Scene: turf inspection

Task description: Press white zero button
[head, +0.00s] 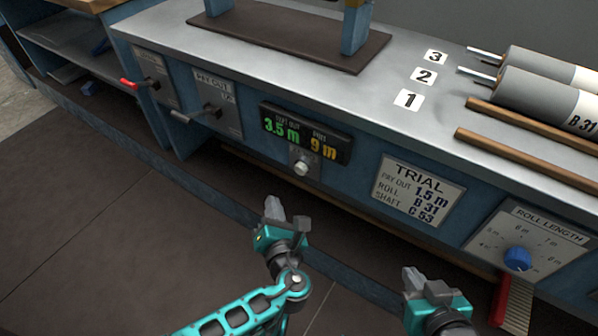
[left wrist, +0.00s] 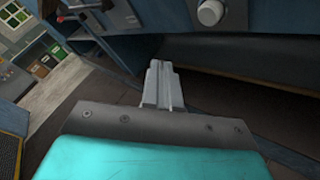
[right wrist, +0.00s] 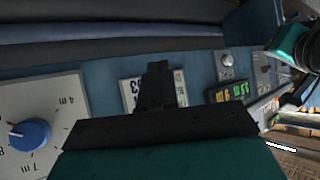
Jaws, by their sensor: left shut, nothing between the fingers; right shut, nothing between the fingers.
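The white zero button (head: 301,168) is a round pale knob on a small plate below the digital display on the bench's front. It also shows at the top of the left wrist view (left wrist: 210,12) and in the right wrist view (right wrist: 227,60). The display (head: 306,134) reads 3.5 m in green and 9 m in yellow. My left gripper (head: 274,208) is shut and empty, in front of and below the button, apart from it. My right gripper (head: 410,280) is shut and empty, lower right, in front of the bench below the TRIAL plate.
The TRIAL plate (head: 418,190) reads pay out 1.5 m, roll B 31, shaft C 53. A blue roll length dial (head: 517,259) is at right. A pay out switch (head: 212,110) and red-handled lever (head: 130,84) are at left. Grey rolls (head: 545,92) lie on the bench top.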

